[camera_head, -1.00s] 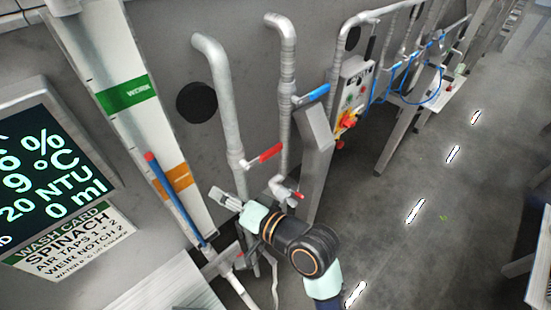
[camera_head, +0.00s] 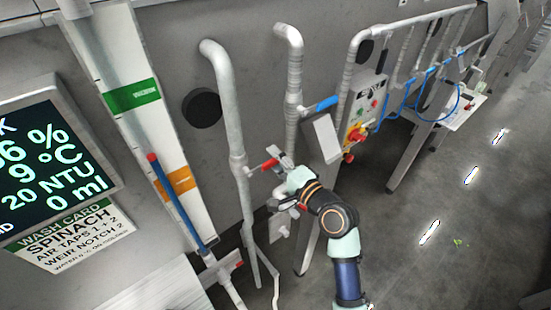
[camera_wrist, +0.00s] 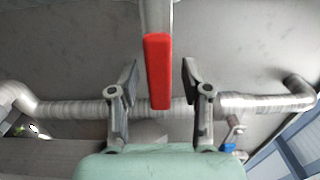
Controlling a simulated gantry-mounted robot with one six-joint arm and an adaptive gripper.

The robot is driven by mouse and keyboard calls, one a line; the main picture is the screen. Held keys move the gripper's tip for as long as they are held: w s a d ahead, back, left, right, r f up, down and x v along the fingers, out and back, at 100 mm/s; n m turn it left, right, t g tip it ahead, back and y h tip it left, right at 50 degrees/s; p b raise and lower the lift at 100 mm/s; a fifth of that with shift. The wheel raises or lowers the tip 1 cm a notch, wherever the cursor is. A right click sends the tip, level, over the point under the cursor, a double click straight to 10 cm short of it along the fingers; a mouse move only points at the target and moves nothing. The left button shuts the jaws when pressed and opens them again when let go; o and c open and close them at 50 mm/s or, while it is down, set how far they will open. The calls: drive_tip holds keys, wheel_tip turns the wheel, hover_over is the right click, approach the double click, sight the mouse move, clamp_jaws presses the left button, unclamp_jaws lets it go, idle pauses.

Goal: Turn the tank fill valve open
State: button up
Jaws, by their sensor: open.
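A valve with a red lever handle (camera_head: 264,165) sits on a grey vertical pipe (camera_head: 232,130); no label on it is legible. In the wrist view the red handle (camera_wrist: 158,60) stands upright in the picture, between my two fingers, with a visible gap on each side. My gripper (camera_wrist: 160,84) is open around it and holds nothing. In the head view my gripper (camera_head: 277,166) is at the red handle and partly covers its right end.
A blue lever handle (camera_head: 321,105) is on the neighbouring pipe (camera_head: 293,75). A control box (camera_head: 364,108) with a red and yellow knob (camera_head: 357,133) is to the right. A display (camera_head: 45,170) and a wash card (camera_head: 68,235) are at left. Open floor (camera_head: 425,205) lies right.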

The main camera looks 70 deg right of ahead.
clamp_jaws()
